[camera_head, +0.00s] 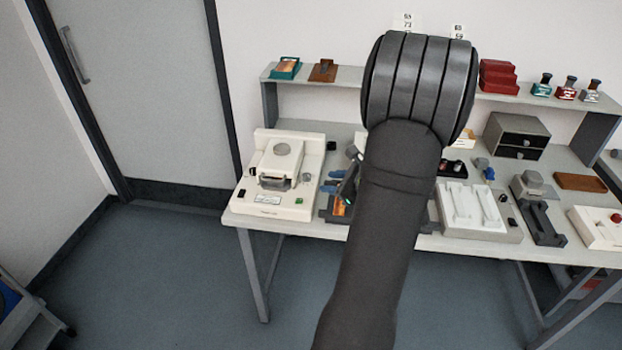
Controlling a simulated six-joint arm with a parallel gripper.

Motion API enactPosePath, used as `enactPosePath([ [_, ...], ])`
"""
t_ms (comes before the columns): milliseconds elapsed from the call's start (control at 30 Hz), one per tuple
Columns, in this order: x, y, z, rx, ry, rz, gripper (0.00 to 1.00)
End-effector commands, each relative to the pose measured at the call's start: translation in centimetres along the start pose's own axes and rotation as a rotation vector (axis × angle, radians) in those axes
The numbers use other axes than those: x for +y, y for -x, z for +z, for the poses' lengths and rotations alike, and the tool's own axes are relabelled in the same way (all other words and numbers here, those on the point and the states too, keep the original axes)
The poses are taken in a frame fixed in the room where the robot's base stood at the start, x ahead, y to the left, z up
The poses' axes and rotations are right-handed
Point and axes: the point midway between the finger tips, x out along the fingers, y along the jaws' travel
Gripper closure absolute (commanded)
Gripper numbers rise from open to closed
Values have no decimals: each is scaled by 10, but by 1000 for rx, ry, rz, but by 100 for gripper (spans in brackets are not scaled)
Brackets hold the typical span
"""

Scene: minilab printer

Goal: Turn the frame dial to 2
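My dark arm rises through the middle of the view and hides part of the bench. A dark, tilted shape beside the arm cannot be made out.
The bench (262,227) also holds a white twin-track tray (478,212), a dark slide device (541,220), a grey drawer box (516,137) and a brown tray (580,182). A raised shelf (340,88) behind holds stamps and red boxes.

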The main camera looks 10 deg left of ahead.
Motion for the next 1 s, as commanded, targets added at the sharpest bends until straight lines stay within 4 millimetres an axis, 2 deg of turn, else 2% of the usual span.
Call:
enactPosePath([
  [100, -4, 2, -24, -25, -243, -103, 64],
  [200, -7, 5, -38, -41, -381, -166, 64],
  [367, -9, 5, -46, -53, -469, -207, 64],
  [467, -11, -4, -47, -55, -474, -209, 64],
  [567, -14, -19, -46, -55, -471, -206, 64],
  [1000, -34, -113, -45, -55, -467, -205, 64],
])
